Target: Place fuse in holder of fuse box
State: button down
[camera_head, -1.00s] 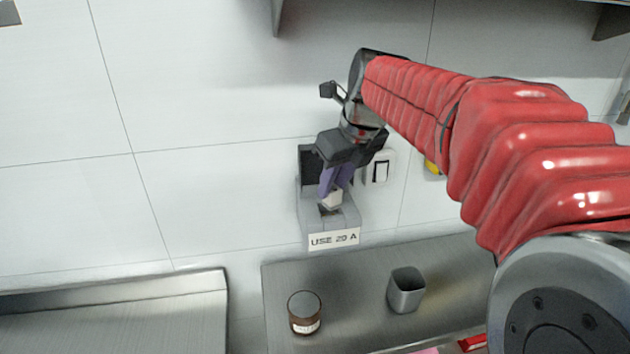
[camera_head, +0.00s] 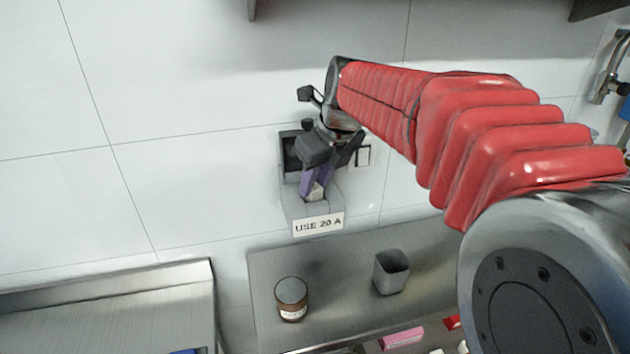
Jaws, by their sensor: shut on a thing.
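The grey fuse box (camera_head: 291,208) is fixed to the wall, with a dark upper part and a white label (camera_head: 318,224) reading "USE 20 A" on its front. My gripper (camera_head: 316,190) reaches in from the upper right, its purple fingers pointing down in front of the box. It is shut on a small pale fuse (camera_head: 317,194), which shows at the fingertips just above the label. The holder is hidden behind the fingers and fuse, so I cannot tell whether the fuse touches it or sits in it.
A wall switch (camera_head: 363,155) is just right of the box. Below, a steel counter (camera_head: 345,317) bears a brown jar (camera_head: 291,299) and a grey square cup (camera_head: 391,272). A pink block (camera_head: 401,339) lies near the bottom edge. The wall left of the box is clear.

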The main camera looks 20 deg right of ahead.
jog(key=shift+s+f, duration=0.1)
jog(key=shift+f, duration=0.3)
jog(key=shift+s+f, duration=0.1)
jog(key=shift+f, duration=0.2)
jog(key=c, duration=1.5)
grip_release()
jog(key=shift+r, duration=0.35)
jog(key=shift+o, duration=0.2)
jog(key=v, duration=1.2)
jog(key=shift+r, duration=0.35)
